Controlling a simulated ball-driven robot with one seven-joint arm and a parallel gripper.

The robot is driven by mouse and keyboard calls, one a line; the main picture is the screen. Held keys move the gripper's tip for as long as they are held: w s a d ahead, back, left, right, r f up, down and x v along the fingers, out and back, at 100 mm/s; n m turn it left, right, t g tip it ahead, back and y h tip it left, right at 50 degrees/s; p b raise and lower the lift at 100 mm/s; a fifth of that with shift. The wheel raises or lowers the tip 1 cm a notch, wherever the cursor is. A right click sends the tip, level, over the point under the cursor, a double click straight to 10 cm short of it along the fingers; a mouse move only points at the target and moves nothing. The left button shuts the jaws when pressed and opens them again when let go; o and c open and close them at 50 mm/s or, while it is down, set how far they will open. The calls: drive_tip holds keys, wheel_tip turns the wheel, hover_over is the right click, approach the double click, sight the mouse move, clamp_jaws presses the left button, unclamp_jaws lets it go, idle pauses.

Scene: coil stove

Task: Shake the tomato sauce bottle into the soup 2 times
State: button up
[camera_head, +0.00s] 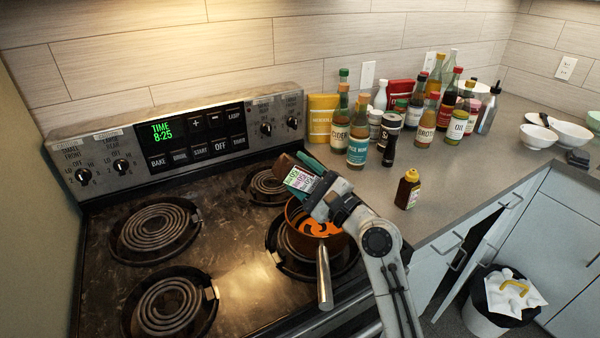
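My gripper (318,194) is above the stove's right front burner, shut on a tilted bottle (298,178). Orange soup (312,226) with dark marks shows inside the pot. My gripper hides part of the pot's opening and part of the bottle. The pot's metal handle (324,280) points toward the front.
The other coil burners (155,232) are bare. A small brown bottle with a yellow cap (407,190) stands on the counter (460,185) right of the stove. Several bottles and jars (358,140) crowd the back, with white bowls (570,134) at right. A bin (485,313) stands below.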

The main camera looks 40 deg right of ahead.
sight(300, 161)
drive_tip(key=shift+r, duration=0.15)
wheel_tip(300, 161, up, 4)
drive_tip(key=p, duration=0.4)
drive_tip(key=shift+r+p, duration=0.15)
drive_tip(key=shift+p, duration=0.15)
wheel_tip(300, 161, down, 6)
drive_tip(key=b, duration=0.5)
drive_tip(key=shift+r+p, duration=0.55)
drive_tip(key=shift+r, duration=0.1)
